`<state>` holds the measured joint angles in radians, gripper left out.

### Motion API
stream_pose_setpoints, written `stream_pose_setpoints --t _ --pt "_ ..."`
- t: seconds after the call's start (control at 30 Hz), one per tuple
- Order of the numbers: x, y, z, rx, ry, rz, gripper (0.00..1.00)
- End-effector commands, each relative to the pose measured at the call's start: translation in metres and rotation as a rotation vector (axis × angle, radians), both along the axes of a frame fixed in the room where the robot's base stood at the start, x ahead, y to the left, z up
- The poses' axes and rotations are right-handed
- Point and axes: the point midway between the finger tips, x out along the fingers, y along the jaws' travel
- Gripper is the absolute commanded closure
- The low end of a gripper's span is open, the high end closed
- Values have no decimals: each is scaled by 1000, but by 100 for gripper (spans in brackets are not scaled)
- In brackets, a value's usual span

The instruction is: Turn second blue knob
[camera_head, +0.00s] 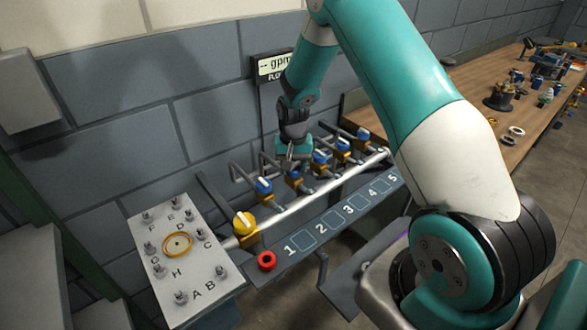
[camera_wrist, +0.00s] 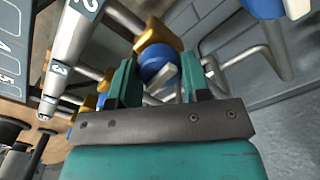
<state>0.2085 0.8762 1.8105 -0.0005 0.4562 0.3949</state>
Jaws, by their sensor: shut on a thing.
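Five blue knobs with white handles sit on brass valves along a pale pipe. The second blue knob (camera_wrist: 158,66) lies between the two fingers of my gripper (camera_wrist: 160,82) in the wrist view, and the gripper is shut on it. Its white handle points obliquely between the fingers. In the head view my gripper (camera_head: 294,160) reaches down over the second valve and largely hides its knob. The first blue knob (camera_head: 264,187) is left of the gripper, and the third blue knob (camera_head: 320,157) is close on its right.
A lettered grey panel (camera_head: 172,282) stands left. Bent grey pipes rise behind the valves near the wall. A wooden bench (camera_head: 505,75) with loose parts is right.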

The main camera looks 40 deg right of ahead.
Motion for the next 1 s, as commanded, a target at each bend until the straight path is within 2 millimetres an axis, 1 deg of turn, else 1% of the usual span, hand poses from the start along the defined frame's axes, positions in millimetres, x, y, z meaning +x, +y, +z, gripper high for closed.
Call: stream_pose_setpoints --t 0.1,0.33,0.87,0.9,0.97,1.0 --pt "1 -1 1 -3 -6 -64 80" --pt "2 -2 1 -4 -7 -141 80" --pt "2 -2 2 -4 -7 -167 80" --pt "2 -2 2 -4 -7 -167 54" --pt "2 -2 2 -3 -6 -167 41" --pt "2 -2 2 -3 -6 -166 31"
